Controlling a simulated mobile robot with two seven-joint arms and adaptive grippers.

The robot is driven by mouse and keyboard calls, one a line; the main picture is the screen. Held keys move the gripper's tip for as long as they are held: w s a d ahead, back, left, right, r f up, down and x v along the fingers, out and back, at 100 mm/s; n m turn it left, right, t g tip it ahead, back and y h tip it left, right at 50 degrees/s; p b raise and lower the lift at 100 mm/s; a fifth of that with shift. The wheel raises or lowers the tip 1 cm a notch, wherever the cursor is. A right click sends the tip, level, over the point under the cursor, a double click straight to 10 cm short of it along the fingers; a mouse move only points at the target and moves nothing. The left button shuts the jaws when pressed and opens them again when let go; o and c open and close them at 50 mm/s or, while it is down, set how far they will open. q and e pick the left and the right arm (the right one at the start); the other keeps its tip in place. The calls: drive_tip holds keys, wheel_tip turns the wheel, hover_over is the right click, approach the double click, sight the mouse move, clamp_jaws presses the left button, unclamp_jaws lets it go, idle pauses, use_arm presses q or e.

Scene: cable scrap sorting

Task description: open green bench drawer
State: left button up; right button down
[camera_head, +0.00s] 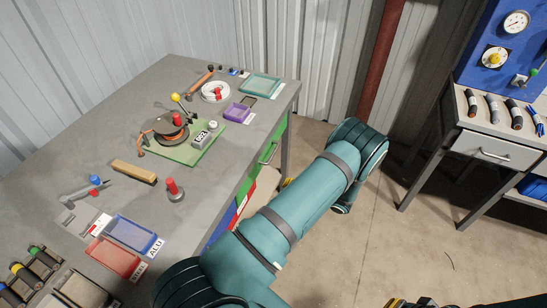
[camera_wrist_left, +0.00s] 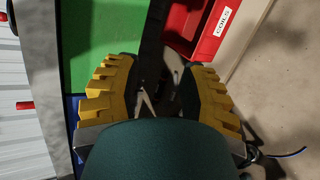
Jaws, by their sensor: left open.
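The green drawer front (camera_head: 275,146) is on the bench's right side, below the top, with a thin handle on it. My teal left arm covers much of that side in the head view. A small yellow bit of my left gripper (camera_head: 287,183) shows behind the arm. In the left wrist view, my left gripper (camera_wrist_left: 160,92) is open, its yellow pads apart with nothing clearly held. The green front (camera_wrist_left: 95,38) lies beyond it at upper left. A dark strip (camera_wrist_left: 150,45) runs down between the pads; I cannot tell if it is touched. A yellow-tipped part of my right gripper (camera_head: 410,302) shows at the bottom edge.
A red bin (camera_wrist_left: 205,40) with a white label stands beside the green front. The bench top (camera_head: 205,205) carries a reel on a green mat, trays and tools. A second bench (camera_head: 490,135) with a grey drawer stands right. Bare floor (camera_head: 400,240) lies between.

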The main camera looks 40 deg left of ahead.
sight(273, 154)
use_arm(q)
drive_tip(key=w+a+r+m+t+y, duration=0.2)
drive_tip(key=w+r+m+t+y, duration=0.15)
drive_tip(key=w, duration=0.25)
drive_tip(key=shift+m+g, duration=0.25)
drive_tip(key=shift+g, duration=0.2)
drive_tip(key=a, duration=0.4)
drive_tip(key=a+f, duration=0.1)
drive_tip(key=a, duration=0.3)
drive_tip(key=w+a+f+b, duration=0.1)
drive_tip(key=a, duration=0.3)
drive_tip(key=shift+a, duration=0.35)
drive_tip(key=shift+o, duration=0.2)
clamp_jaws()
